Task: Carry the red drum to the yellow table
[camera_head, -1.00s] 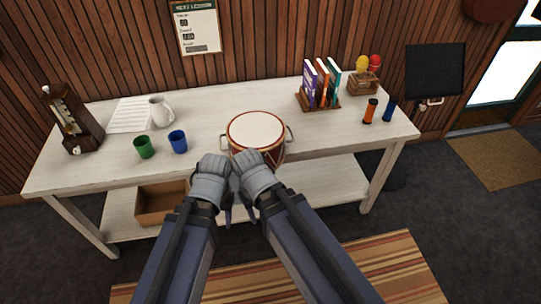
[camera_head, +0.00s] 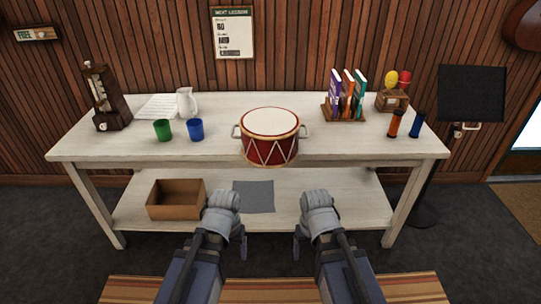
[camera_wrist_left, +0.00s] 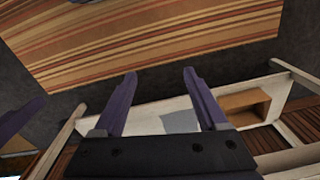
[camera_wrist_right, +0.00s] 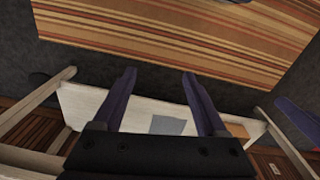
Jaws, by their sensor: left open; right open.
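The red drum (camera_head: 270,137) has a pale top, white zigzag cords and a side handle at left and right. It stands upright at the front edge of the white table (camera_head: 340,148). My left gripper (camera_head: 243,248) and my right gripper (camera_head: 297,248) are in front of the table, lower than the drum and apart from it. In the left wrist view my left gripper's fingers (camera_wrist_left: 160,95) are spread and empty. In the right wrist view my right gripper's fingers (camera_wrist_right: 160,95) are also spread and empty. No yellow table is in view.
Green (camera_head: 162,130) and blue cups (camera_head: 195,130), a white pitcher (camera_head: 187,102) and a metronome (camera_head: 105,97) stand left of the drum. A book rack (camera_head: 343,114), shakers (camera_head: 395,123) and a small crate (camera_head: 392,101) stand right. A box (camera_head: 176,199) sits on the lower shelf. A music stand (camera_head: 470,95) stands right.

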